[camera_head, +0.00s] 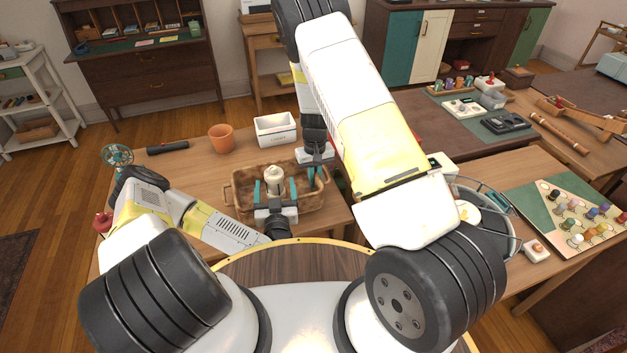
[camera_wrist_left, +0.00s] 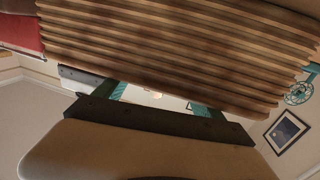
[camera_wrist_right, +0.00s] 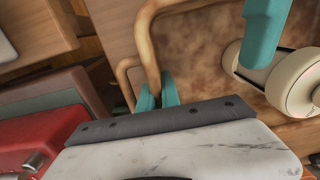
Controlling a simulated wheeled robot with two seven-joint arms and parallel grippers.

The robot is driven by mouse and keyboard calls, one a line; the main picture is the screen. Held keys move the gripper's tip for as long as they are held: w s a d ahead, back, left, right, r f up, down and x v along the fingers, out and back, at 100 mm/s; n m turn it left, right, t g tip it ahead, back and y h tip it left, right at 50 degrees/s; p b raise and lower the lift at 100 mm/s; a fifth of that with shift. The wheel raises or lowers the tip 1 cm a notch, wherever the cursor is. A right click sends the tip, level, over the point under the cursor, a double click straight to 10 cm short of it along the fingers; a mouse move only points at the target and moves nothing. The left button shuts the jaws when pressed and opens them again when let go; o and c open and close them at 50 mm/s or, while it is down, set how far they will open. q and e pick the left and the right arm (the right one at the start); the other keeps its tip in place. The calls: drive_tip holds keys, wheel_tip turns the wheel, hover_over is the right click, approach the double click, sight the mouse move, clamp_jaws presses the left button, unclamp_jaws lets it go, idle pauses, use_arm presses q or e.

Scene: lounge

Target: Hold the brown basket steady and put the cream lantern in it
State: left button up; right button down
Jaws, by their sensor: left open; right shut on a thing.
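The brown basket (camera_head: 236,207) sits on the wooden table in the head view, a handle at each end. The cream lantern (camera_head: 275,177) stands upright inside its outline, between the teal fingers of my left gripper (camera_head: 275,190). That gripper is open; I cannot tell whether a finger touches the lantern. My right gripper (camera_head: 314,177) is shut on the basket's right handle, and the right wrist view shows this handle (camera_wrist_right: 147,45) between its fingers. The lantern (camera_wrist_right: 297,82) also shows there beside a teal left finger. The lantern's base is hidden in the head view.
A white box (camera_head: 276,130) and a terracotta pot (camera_head: 221,138) stand behind the basket. A black cylinder (camera_head: 167,147) and a teal fan (camera_head: 117,155) are at the left. A wire basket (camera_head: 490,215) stands at the right. Bare table lies left of the basket.

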use_arm(q)
drive_tip(key=shift+r, duration=0.15)
use_arm(e)
drive_tip(key=c, duration=1.5)
unclamp_jaws()
drive_tip(key=shift+s+a, duration=0.1)
drive_tip(key=shift+r, duration=0.15)
